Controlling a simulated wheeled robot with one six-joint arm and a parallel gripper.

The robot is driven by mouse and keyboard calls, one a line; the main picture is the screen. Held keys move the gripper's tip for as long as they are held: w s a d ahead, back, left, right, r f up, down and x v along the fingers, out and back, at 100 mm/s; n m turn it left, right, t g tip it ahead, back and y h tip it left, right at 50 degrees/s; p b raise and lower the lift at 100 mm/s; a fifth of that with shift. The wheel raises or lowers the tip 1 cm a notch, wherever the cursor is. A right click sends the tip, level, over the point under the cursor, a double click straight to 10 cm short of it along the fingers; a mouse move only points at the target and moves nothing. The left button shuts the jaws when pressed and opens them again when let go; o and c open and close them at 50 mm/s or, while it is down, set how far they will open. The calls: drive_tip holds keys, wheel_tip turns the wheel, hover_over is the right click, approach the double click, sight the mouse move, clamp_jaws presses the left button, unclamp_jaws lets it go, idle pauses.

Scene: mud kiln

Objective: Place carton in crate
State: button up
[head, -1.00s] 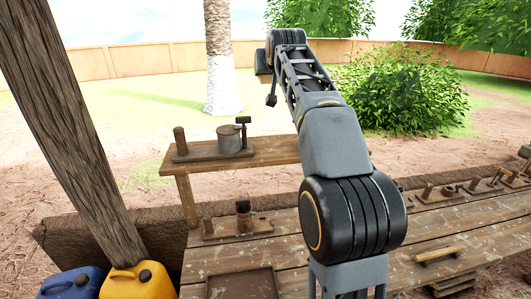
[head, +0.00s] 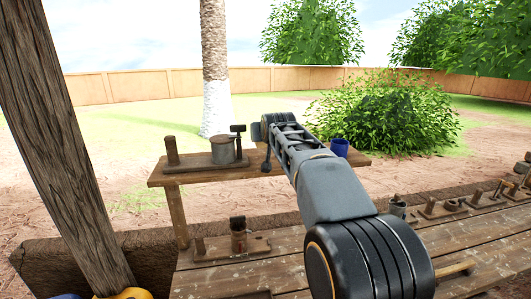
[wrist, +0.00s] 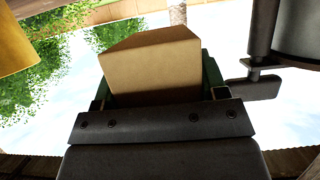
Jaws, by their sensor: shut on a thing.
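The carton (wrist: 150,70) is a plain tan box seen close up in the wrist view. My gripper (wrist: 157,85) is shut on it, with dark green finger parts showing at both sides. In the head view my arm reaches out toward the raised shelf, and its own links hide the gripper and carton there. I cannot make out a crate for certain in either view.
A raised wooden shelf (head: 200,177) bears a metal pot (head: 223,151) on a board and a blue mug (head: 340,147). Below, the workbench (head: 290,262) holds wooden tools. A wooden post (head: 62,150) stands at left.

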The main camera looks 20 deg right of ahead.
drive_tip(key=shift+f, duration=2.6)
drive_tip(key=o, duration=0.6)
drive_tip(key=shift+f+b, duration=0.2)
drive_tip(key=shift+b, duration=0.1)
drive_tip(key=o, duration=0.5)
drive_tip(key=shift+r, duration=0.1)
